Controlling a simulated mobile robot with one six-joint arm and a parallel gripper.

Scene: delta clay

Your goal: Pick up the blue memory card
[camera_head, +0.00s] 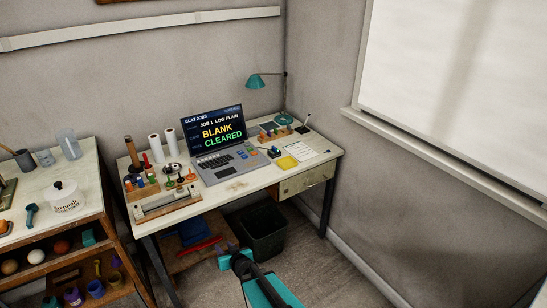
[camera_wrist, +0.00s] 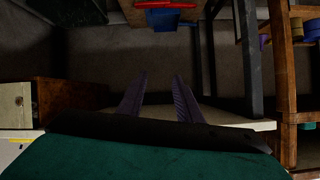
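I cannot pick out the blue memory card for certain. A small dark item with a bluish tint (camera_head: 275,152) lies on the desk (camera_head: 238,188) just right of the laptop (camera_head: 214,143), too small to identify. My gripper (camera_wrist: 162,75) shows two dark purple fingers standing apart with nothing between them in the wrist view. In the head view, my teal arm reaches up from the bottom, its end low in front of the desk, below the desktop and away from the items on it. The wrist view shows no card.
A black bin (camera_head: 264,232) stands under the desk, beside a low wooden shelf with red and blue items. A yellow pad (camera_head: 287,163), a paper sheet (camera_head: 302,151) and a teal lamp (camera_head: 256,81) are on the desk's right. A wooden rack (camera_head: 145,190) and paper rolls crowd its left.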

